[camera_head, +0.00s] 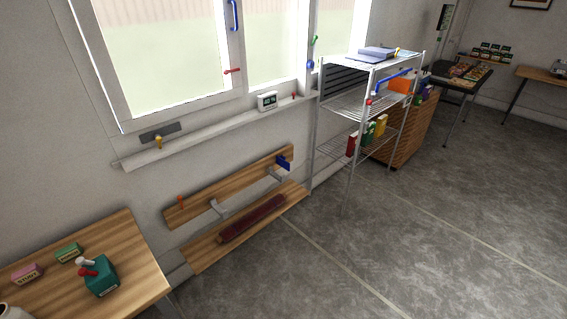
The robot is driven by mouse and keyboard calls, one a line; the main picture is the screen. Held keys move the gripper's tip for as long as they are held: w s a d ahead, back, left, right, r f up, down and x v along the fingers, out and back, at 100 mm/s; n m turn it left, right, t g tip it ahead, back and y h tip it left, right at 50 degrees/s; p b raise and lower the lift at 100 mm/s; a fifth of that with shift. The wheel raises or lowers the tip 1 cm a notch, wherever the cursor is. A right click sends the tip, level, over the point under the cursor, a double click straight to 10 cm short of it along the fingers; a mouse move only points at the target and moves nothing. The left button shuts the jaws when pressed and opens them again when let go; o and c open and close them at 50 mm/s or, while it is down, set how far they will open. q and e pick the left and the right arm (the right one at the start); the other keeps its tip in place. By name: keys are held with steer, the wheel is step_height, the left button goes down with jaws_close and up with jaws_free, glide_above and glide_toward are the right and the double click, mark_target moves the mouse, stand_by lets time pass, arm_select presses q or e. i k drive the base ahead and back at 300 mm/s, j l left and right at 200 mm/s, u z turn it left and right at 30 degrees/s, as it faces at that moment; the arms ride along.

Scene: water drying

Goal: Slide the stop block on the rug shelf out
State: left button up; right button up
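The rug shelf (203,254) is a low wooden shelf on the wall below the window, with a wooden back board (235,190) above it and grey brackets between them. A dark red rolled rug (252,218) lies along the shelf. A small blue block (284,163), which looks like the stop block, sits at the right end of the back board. A small orange-red peg (181,201) stands at the board's left end. Neither of my grippers is in view.
A wooden table (125,235) at the lower left holds a green box (101,277) and small packs. A wire rack (345,106) stands right of the shelf. A window ledge (215,130) runs above. The grey floor (400,250) in front is clear.

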mark_target(280, 161)
steer(key=i+z, duration=0.1)
steer(key=i, duration=0.6)
steer(key=i+j, duration=0.15)
steer(key=i, duration=0.5)
steer(key=i+j+z, duration=0.15)
steer(key=i, duration=0.55)
